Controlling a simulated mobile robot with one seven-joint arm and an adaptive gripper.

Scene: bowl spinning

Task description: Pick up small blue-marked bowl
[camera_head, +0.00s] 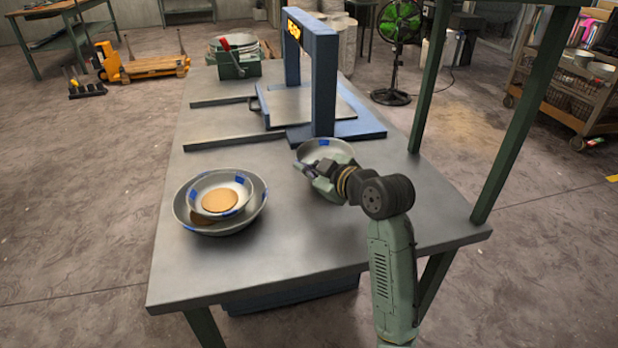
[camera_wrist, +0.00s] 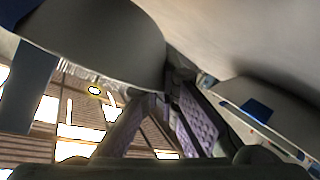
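In the head view, a small grey bowl (camera_head: 238,187) with blue marks sits inside a larger blue-marked bowl (camera_head: 262,208) at the left of the table, with a tan disc (camera_head: 219,200) in it. My gripper (camera_head: 306,171) is well to the right of this stack, at another blue-marked grey bowl (camera_head: 335,151) that it partly hides. In the wrist view, a grey rim with a blue mark (camera_wrist: 257,109) shows at the right, beside my gripper's purple-padded fingers (camera_wrist: 168,95). The fingertips are close together; whether a bowl wall lies between them is unclear.
A blue frame (camera_head: 325,85) with a flat plate (camera_head: 300,105) stands behind my gripper on the metal table (camera_head: 240,265). A green box (camera_head: 238,65) stands at the far end. A green post (camera_head: 505,140) rises at the right. The front of the table is clear.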

